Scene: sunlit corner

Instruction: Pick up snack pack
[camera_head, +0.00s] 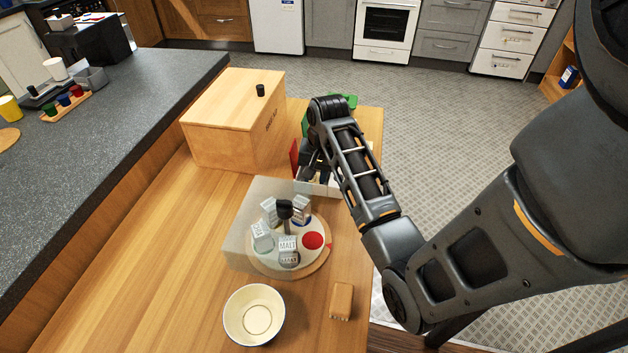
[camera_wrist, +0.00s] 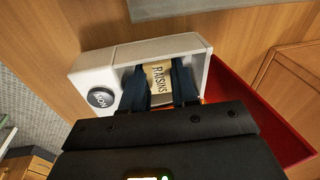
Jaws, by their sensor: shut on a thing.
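The snack pack, a tan packet marked "RAISINS" (camera_wrist: 158,76), shows in the wrist view inside a white open-topped box (camera_wrist: 140,55). My gripper (camera_wrist: 160,86) reaches into that box, and its two dark fingers are closed on either side of the packet. In the head view my gripper (camera_head: 316,168) is at the far right part of the wooden table, partly hidden by my arm. The white box (camera_head: 318,188) shows only in part below it, and the packet cannot be made out there.
A red panel (camera_wrist: 265,125) stands beside the white box. A wooden bin (camera_head: 225,125) is to the left. The table's left front is clear.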

